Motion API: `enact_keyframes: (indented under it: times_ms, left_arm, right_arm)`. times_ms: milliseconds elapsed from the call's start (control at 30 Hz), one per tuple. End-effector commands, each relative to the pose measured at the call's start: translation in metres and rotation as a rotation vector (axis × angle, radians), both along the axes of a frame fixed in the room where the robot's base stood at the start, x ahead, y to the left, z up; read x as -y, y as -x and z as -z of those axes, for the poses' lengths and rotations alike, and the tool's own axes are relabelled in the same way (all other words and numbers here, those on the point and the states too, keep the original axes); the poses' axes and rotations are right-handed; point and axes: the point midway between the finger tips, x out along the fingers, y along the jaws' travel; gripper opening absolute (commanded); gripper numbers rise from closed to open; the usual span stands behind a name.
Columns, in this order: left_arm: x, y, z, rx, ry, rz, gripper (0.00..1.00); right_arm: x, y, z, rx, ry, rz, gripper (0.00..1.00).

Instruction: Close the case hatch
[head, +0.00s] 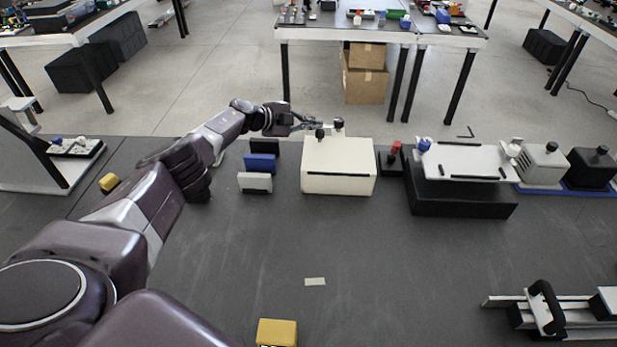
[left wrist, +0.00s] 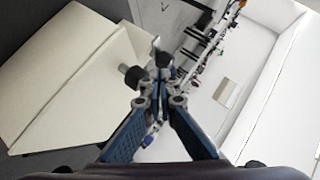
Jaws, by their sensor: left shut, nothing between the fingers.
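A cream case (head: 338,182) stands on the dark table in the head view, and fills the left of the left wrist view (left wrist: 60,90). Its pale top panel (head: 338,153) lies above a dark slit along the front; I cannot tell whether this panel is the hatch or how far it is closed. Two dark knobs stand at its back edge, one (head: 320,134) nearer than the other. My left gripper (head: 314,124) is shut and empty behind the case's back left corner, by the knobs; its fingertips (left wrist: 160,80) show beside a knob. Contact is unclear. My right gripper is not in view.
Black, blue and white blocks (head: 255,183) stand left of the case. A red-topped part (head: 395,150) and a white plate on a black block (head: 460,202) are to its right. A yellow block (head: 277,332) lies in front. The middle foreground is mostly clear.

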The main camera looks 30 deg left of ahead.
Motion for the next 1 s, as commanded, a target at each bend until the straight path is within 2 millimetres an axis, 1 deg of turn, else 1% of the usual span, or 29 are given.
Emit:
enact_keyframes:
  times_ms: [467, 567, 667, 900, 967, 1000]
  left_arm:
    - [0.000, 0.000, -0.002, 0.000, 0.000, 0.000, 0.00]
    - [-0.001, 0.001, -0.008, 0.000, -0.001, -0.001, 0.00]
    - [-0.003, 0.002, -0.019, 0.001, 0.000, -0.001, 0.00]
    - [-0.008, 0.007, -0.047, 0.000, -0.001, -0.001, 0.00]
    - [-0.022, 0.013, -0.053, 0.001, -0.005, -0.005, 0.00]
    - [-0.027, 0.016, -0.059, 0.002, -0.005, -0.003, 0.00]
  right_arm:
    - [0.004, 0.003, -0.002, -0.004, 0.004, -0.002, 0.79]
    - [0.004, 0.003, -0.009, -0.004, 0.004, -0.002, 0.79]
    - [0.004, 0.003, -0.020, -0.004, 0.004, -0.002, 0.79]
    - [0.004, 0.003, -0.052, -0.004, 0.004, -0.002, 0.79]
    - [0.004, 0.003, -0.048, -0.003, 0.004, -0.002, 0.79]
    - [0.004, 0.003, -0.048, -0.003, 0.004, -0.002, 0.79]
